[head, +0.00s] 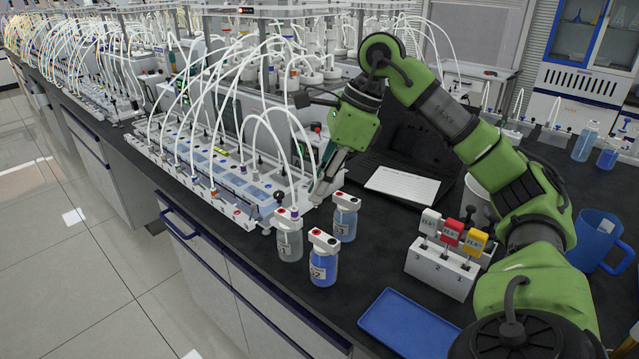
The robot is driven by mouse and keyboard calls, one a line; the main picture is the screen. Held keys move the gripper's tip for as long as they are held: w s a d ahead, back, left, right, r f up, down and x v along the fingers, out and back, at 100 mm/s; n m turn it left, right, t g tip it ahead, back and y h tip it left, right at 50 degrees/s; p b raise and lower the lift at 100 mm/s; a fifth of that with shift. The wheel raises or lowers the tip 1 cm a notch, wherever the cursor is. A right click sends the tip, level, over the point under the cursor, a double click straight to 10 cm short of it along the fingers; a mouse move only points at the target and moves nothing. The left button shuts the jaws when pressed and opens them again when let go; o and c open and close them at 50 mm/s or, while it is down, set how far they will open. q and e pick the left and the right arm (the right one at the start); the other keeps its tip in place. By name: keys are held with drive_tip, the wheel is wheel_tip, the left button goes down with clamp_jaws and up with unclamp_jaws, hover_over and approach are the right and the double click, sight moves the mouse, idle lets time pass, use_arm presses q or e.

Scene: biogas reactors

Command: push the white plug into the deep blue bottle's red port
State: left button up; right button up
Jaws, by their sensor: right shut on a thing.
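The deep blue bottle (323,267), labelled 2, stands upright on the black bench with a white cap and red port (317,233) on top. My right gripper (319,195) points down above and behind it, apart from it, between the pale bottle and the back bottle. Its fingers are shut on a small white thing, which looks like the white plug at a white tube's end; the fingers mostly hide it. My left gripper is not in view.
A pale bottle (289,241) stands left of the blue one, and a light blue bottle (346,222) behind right. White tubes arch close by from the reactor unit (215,175). A tag rack (440,270) and blue tray (405,325) stand right.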

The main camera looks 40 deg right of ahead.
drive_tip(key=shift+f+b, duration=0.8)
drive_tip(key=shift+f, duration=0.4)
drive_tip(key=shift+f+b, duration=0.6)
drive_tip(key=shift+f, duration=0.15)
drive_tip(key=shift+f+b, duration=0.4)
drive_tip(key=shift+f, duration=0.35)
use_arm(q)
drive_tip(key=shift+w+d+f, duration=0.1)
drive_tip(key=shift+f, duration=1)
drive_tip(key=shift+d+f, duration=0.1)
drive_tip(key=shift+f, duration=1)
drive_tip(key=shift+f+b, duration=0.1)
drive_tip(key=shift+b, duration=0.25)
use_arm(e)
drive_tip(key=shift+f, duration=0.45)
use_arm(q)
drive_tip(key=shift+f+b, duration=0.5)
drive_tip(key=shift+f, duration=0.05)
use_arm(e)
drive_tip(key=shift+f, duration=0.65)
